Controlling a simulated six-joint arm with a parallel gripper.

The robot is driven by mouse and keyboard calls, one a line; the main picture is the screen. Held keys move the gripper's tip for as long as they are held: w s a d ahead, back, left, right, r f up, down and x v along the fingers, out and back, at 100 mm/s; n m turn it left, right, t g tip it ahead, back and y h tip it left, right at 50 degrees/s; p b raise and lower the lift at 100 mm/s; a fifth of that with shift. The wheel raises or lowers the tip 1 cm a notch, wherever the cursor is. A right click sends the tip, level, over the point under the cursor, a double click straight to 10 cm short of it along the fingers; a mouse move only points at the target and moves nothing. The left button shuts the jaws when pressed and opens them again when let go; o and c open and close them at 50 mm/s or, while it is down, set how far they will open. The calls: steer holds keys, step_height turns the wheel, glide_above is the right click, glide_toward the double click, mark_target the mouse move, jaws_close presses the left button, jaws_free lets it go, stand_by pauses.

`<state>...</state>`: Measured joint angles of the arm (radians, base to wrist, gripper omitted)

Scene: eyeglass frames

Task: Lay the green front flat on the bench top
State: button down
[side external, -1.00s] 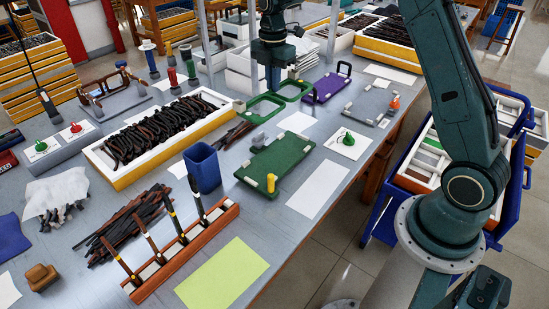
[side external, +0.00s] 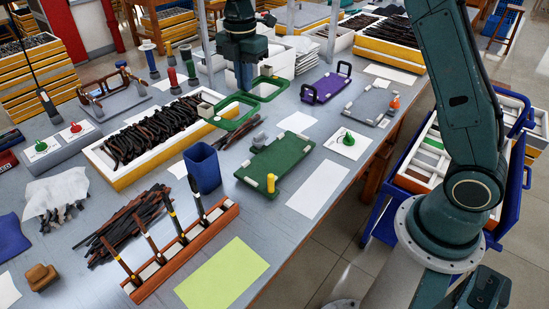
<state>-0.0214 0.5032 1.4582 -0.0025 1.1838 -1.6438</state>
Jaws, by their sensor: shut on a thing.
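The green front (side external: 237,124) is a pair of thick green rims joined in the middle, with a small pale block at its left end. My gripper (side external: 244,88) points down and is shut on its middle. The fingertips are partly hidden behind the rims. The front looks level and appears held above the grey bench top (side external: 240,210), its left rim overlapping the right end of the yellow-edged tray in the picture. The exact height cannot be told.
The tray (side external: 122,181) is full of dark temple pieces. A blue cup (side external: 202,167), a green board (side external: 280,160) and a purple tray (side external: 325,86) stand nearby. White sheets (side external: 318,189) lie flat to the right. Loose dark pieces (side external: 240,132) lie below the front.

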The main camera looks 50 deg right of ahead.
mark_target(212, 118)
steer(key=shift+n, duration=0.8)
steer(key=s+a, duration=0.1)
steer(key=a, duration=0.3)
steer(key=s+a, duration=0.1)
steer(key=a, duration=0.4)
steer(key=s+a, duration=0.2)
steer(key=a, duration=0.2)
steer(key=shift+a, duration=0.4)
steer(key=s+a+n, duration=0.2)
steer(key=s+a, duration=0.6)
steer(key=a, duration=0.5)
steer(key=f, duration=2.3)
steer(key=shift+s+f, duration=0.3)
steer(key=shift+s, duration=0.1)
steer(key=shift+f, duration=2.1)
steer(key=shift+f, duration=0.1)
